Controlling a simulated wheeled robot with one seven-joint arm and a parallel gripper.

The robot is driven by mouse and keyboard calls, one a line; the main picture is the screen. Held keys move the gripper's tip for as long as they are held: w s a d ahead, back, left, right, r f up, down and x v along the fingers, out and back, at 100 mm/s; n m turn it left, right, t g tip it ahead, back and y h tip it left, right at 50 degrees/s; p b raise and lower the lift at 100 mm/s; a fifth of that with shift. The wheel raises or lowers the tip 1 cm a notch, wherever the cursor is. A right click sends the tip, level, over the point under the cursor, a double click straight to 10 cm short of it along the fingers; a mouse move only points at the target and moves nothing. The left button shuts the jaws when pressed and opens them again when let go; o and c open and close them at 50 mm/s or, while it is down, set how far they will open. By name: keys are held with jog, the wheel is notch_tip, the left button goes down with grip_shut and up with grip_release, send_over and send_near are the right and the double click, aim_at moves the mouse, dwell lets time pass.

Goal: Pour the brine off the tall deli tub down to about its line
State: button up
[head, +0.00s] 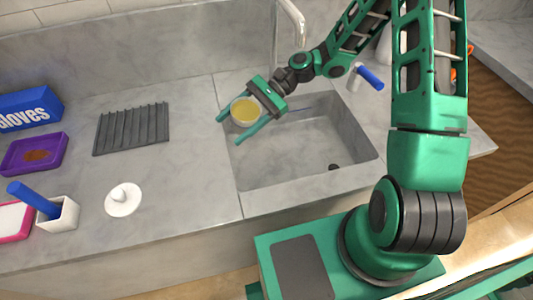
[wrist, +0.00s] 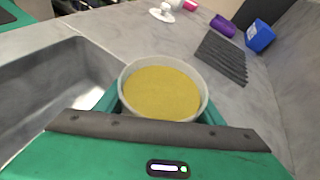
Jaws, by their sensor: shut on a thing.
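The tall deli tub (head: 246,112) is a round, pale, translucent tub with yellow brine showing at its open top. It is upright as far as I can tell, at the left rim of the sink. In the wrist view the tub (wrist: 123,83) shows from above, with brine (wrist: 160,92) below its rim. My gripper (head: 229,128) is shut on the tub, one finger on each side. The tub's line and lower wall are hidden. The sink (head: 310,150) is a grey basin just right of the tub, with a dark drain.
A ridged dark mat (head: 132,128), a white knobbed disc (head: 123,199), a purple tray (head: 35,153), a blue gloves box (head: 28,109) and a white holder with a blue handle (head: 57,215) stand left on the counter. A faucet (head: 291,25) rises behind the sink.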

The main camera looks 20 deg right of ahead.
jog(key=shift+s+d+f+n+t+y+p, duration=0.2)
jog(key=shift+s+f+n+t+p, duration=0.2)
jog(key=shift+s+n+p, duration=0.2)
jog(key=shift+s+d+f+n+t+y+p, duration=0.15)
jog(key=shift+s+f+n+t+p, duration=0.15)
jog(key=shift+s+n+t+p, duration=0.3)
dwell(3.9)
jog(key=shift+w, duration=0.1)
jog(key=shift+w+a+r+m+g, duration=0.15)
jog(key=shift+w+r+m+g, duration=0.25)
jog(key=shift+w+m, duration=0.15)
jog(key=shift+w+a+r+m+g, duration=0.15)
jog(key=shift+w+r+m+g, duration=0.1)
jog(key=shift+w+m+g, duration=0.2)
jog(key=shift+w+a+r+m+g+h+b, duration=0.1)
jog(key=shift+w+r+m+g+h+b, duration=0.25)
jog(key=shift+b, duration=0.3)
jog(key=shift+w+a+r+m+g+h+b, duration=0.1)
jog(key=shift+w+m+g+h+b, duration=0.1)
jog(key=shift+w+m+g+b, duration=0.3)
jog(key=shift+s, duration=0.1)
jog(key=shift+s+b, duration=0.15)
jog(key=shift+b, duration=0.2)
